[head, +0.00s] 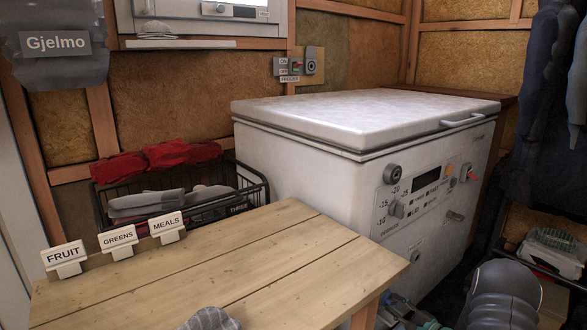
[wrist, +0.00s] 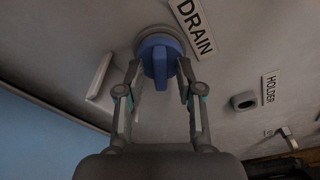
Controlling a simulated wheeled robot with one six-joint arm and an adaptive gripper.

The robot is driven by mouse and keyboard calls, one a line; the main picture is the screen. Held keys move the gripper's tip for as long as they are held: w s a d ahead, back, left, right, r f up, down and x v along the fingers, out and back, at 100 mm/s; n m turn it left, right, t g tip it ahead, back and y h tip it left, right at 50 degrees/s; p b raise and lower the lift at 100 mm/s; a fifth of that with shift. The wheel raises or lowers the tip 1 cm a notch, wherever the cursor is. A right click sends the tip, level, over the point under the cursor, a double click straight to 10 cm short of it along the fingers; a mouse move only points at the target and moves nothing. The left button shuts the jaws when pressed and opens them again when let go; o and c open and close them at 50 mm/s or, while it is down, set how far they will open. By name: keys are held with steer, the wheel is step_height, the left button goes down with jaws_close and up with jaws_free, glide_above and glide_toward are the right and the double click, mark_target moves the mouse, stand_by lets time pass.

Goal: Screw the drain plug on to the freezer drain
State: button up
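The blue drain plug (wrist: 160,62) sits at the round drain fitting beside the DRAIN label (wrist: 194,27) in the wrist view. I cannot tell how far it is threaded on. My gripper (wrist: 159,75) faces the plug, with one finger on each side of its raised grip. The fingers are spread, and a gap shows between them and the grip. The white freezer (head: 340,165) stands at the middle right in the head view, lid shut. The plug and drain cannot be made out there.
An empty round holder (wrist: 244,101) with a HOLDER label is right of the drain in the wrist view. A wooden table (head: 215,260) stands left of the freezer in the head view. A black wire basket (head: 250,185) is behind it. Clutter lies at lower right.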

jaws_close()
steer(key=shift+w+a+b, duration=0.2)
steer(key=shift+b, duration=0.15)
stand_by(1.1)
steer(key=shift+r, duration=0.1)
steer(key=shift+r+m+g+p, duration=0.1)
steer(key=shift+m+g+p, duration=0.3)
steer(key=shift+m+p, duration=0.95)
steer(key=shift+m, duration=1.35)
